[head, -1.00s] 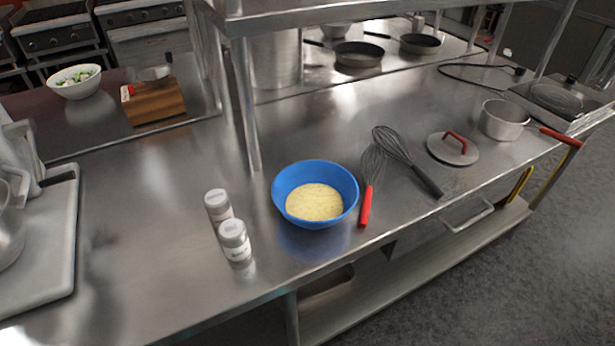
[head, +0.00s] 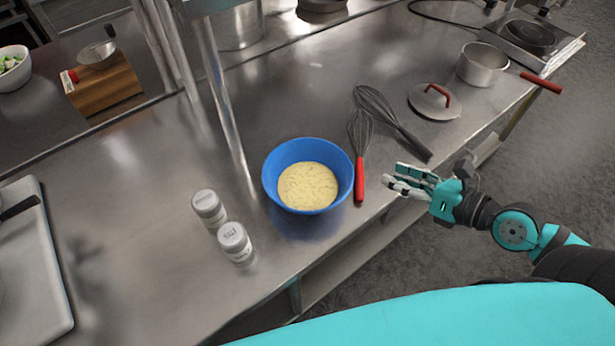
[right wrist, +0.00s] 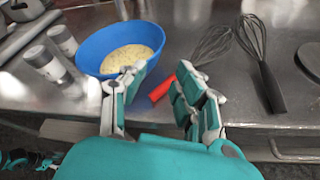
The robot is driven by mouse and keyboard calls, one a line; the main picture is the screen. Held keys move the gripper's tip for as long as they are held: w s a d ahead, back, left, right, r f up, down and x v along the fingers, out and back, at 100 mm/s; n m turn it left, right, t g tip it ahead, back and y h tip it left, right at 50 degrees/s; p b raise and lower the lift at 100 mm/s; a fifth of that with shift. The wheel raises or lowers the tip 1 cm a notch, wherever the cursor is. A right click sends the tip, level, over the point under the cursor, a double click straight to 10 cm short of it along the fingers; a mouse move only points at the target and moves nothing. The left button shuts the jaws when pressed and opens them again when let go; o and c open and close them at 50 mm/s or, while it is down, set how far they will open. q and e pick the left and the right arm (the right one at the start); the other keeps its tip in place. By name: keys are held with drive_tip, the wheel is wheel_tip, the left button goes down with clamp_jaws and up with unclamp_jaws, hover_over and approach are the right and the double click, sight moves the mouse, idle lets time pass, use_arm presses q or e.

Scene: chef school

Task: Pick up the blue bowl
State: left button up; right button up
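The blue bowl (head: 270,178) stands upright on the steel counter with a pale yellow grainy filling in it. It also shows in the right wrist view (right wrist: 92,52), ahead of my fingers and to the left. My right gripper (head: 392,180) is to the right of the bowl, near the counter's front edge, apart from the bowl. In the right wrist view the gripper's fingers (right wrist: 152,90) are spread with nothing held between them. My left gripper is not in view.
A red-handled whisk (head: 360,150) lies between the bowl and my right gripper, with a black whisk (head: 400,125) beside it. Two shakers (head: 235,242) stand left of the bowl. A shelf post (head: 222,105) rises behind it. A lid (head: 434,101) and saucepan (head: 482,66) are farther right.

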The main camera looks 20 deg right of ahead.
drive_tip(key=p, duration=0.2)
approach(329, 152)
drive_tip(key=shift+w+a+f, duration=0.2)
drive_tip(key=shift+w+f, duration=0.05)
drive_tip(key=shift+w, duration=0.35)
drive_tip(key=shift+p+x, duration=0.65)
drive_tip(key=shift+x, duration=2.4)
drive_tip(key=shift+s, duration=0.15)
drive_tip(key=shift+c, duration=0.5)
clamp_jaws()
